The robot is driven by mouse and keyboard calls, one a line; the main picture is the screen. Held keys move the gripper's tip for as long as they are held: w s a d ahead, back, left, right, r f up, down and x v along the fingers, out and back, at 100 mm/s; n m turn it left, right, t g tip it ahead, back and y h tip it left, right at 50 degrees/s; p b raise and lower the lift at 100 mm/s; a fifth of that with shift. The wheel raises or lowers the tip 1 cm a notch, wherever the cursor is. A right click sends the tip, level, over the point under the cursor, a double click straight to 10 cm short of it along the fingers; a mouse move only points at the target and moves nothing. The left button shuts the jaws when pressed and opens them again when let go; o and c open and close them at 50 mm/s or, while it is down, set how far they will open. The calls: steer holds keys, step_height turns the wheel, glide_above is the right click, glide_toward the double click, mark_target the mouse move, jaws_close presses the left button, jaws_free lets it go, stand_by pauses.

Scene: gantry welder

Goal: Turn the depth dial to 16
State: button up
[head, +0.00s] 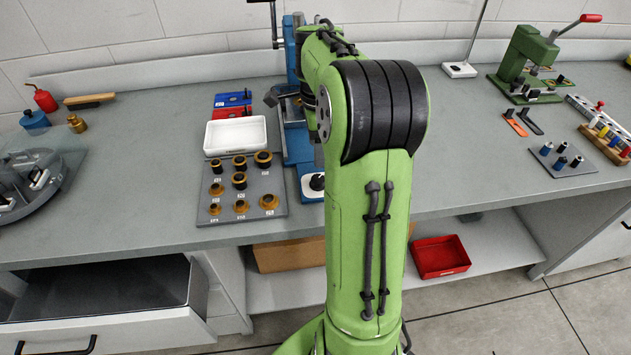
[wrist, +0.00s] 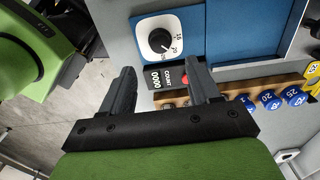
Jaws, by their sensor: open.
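A pale mark on the knob is too small to read exactly. In the head view, a black knob on a white plate (head: 314,184) on the front of the blue machine looks like this dial, partly behind my arm. My gripper (wrist: 159,66) is open and empty in the wrist view. Its fingertips point toward the dial, apart from it.
A counter (wrist: 168,76) reading 0000 with a red button lies between the fingers in the wrist view. A wooden rack (wrist: 232,90) with numbered pieces runs close by the right finger. In the head view, a grey tray (head: 280,212) of bushings and a white bin (head: 235,149) stand left.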

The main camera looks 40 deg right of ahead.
mark_target(318, 178)
step_height(318, 178, down, 9)
steer(key=b, duration=0.3)
steer(key=shift+f, duration=0.15)
steer(key=shift+c, duration=0.3)
steer(key=c, duration=1)
